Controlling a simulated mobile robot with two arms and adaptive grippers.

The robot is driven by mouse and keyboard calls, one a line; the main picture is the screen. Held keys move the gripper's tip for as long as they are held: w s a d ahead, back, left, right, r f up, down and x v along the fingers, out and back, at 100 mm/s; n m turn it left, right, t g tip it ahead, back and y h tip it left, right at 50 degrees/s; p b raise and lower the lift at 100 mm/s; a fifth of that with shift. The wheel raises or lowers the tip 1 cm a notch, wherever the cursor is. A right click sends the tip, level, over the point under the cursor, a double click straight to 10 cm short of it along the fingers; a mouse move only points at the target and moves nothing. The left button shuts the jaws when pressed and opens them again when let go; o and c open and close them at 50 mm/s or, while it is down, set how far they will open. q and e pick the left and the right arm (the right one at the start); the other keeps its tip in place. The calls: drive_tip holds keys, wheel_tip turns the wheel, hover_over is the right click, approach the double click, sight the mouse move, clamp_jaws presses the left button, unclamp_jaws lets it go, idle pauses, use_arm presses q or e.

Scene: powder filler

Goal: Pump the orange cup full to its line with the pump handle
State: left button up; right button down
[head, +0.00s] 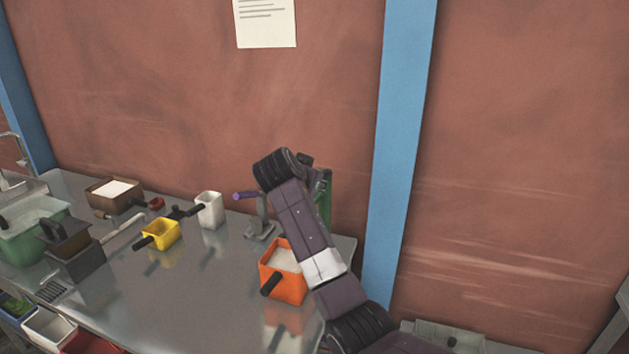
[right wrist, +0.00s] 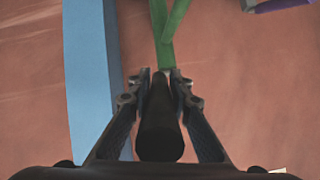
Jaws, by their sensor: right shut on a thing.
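The orange cup (head: 291,289) stands on the metal counter, with a dark side handle and pale powder inside. Its fill line cannot be made out. A green pump frame (head: 325,203) stands behind it, largely hidden by my right arm. In the right wrist view, my right gripper (right wrist: 160,85) is shut on the dark pump handle (right wrist: 160,130), which joins a green lever (right wrist: 170,35). In the head view my right arm hides most of this grip. My left gripper is not in view.
A purple-handled grey device (head: 261,225) stands left of the pump. A white cup (head: 209,210), a yellow cup (head: 161,234) and a brown box (head: 115,193) stand farther left. A green basin (head: 30,242) is at the far left. The front middle of the counter (head: 180,310) is clear.

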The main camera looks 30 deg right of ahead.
drive_tip(key=shift+r, duration=0.3)
drive_tip(key=c, duration=1.7)
unclamp_jaws()
drive_tip(key=shift+c, duration=0.2)
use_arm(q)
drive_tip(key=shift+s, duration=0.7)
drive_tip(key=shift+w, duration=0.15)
use_arm(e)
drive_tip(key=shift+f, duration=0.1)
drive_tip(key=shift+a, duration=0.15)
drive_tip(key=v, duration=1.1)
drive_tip(key=shift+s+a+r, duration=0.2)
drive_tip(key=shift+s+r, duration=0.05)
